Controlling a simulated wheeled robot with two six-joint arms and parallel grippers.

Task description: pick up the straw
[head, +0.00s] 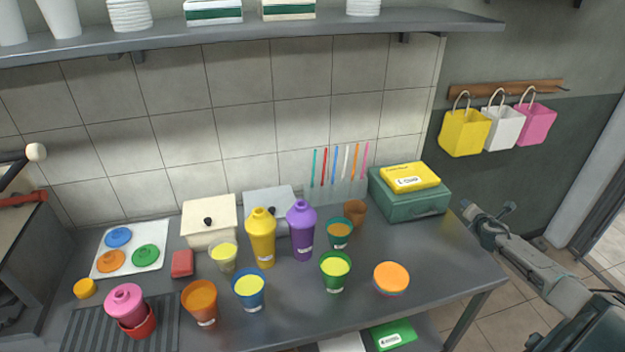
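Several coloured straws stand upright in a row at the back of the grey table: a green straw (314,165), a red straw (324,165), a blue straw (335,164), a white straw (345,161), an orange straw (354,160) and a pink straw (364,160). Their lower ends are in a pale, see-through holder (338,192). My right gripper (468,208) is off the table's right edge, right of the green box and well apart from the straws. Its fingers are too small to tell open from shut.
Several cups, a yellow shaker (261,236) and a purple shaker (301,229) stand in front of the straws. A green box (415,203) with a yellow box (410,176) on top stands right of them. A shelf (250,32) overhangs the back.

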